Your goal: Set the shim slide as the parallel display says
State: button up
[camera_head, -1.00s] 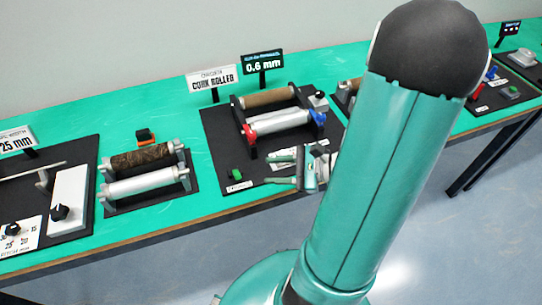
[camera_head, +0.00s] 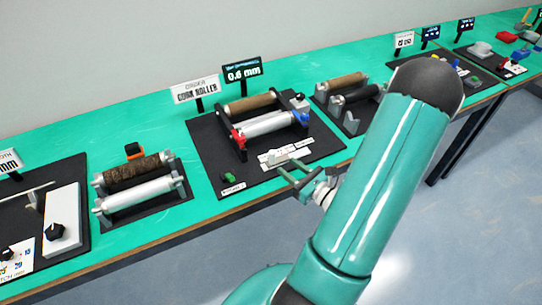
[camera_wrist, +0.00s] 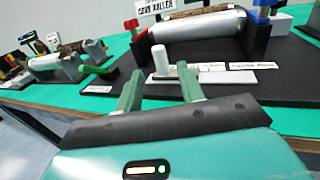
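The parallel display (camera_head: 241,72), a black sign at the back of the middle station, reads 0.6 mm. The shim slide, a white strip (camera_head: 285,155) with printed labels, lies at the front of that station; its markings are too small to read. In the wrist view a pale upright knob (camera_wrist: 160,62) stands at its left part. My gripper (camera_head: 294,181) is just in front of the strip, near the board's front edge. Its two green fingers (camera_wrist: 160,92) are apart and empty. The knob appears beyond them, in the gap between them; no contact shows.
A brown roller (camera_head: 250,103) and silver roller (camera_head: 265,124) with red and blue end pieces stand behind the strip. Other roller stations stand left and right. The table's front edge is close.

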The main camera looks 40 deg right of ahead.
aim_at(272, 155)
jog(key=w, duration=0.8)
jog(key=shift+a, duration=0.1)
grip_shut()
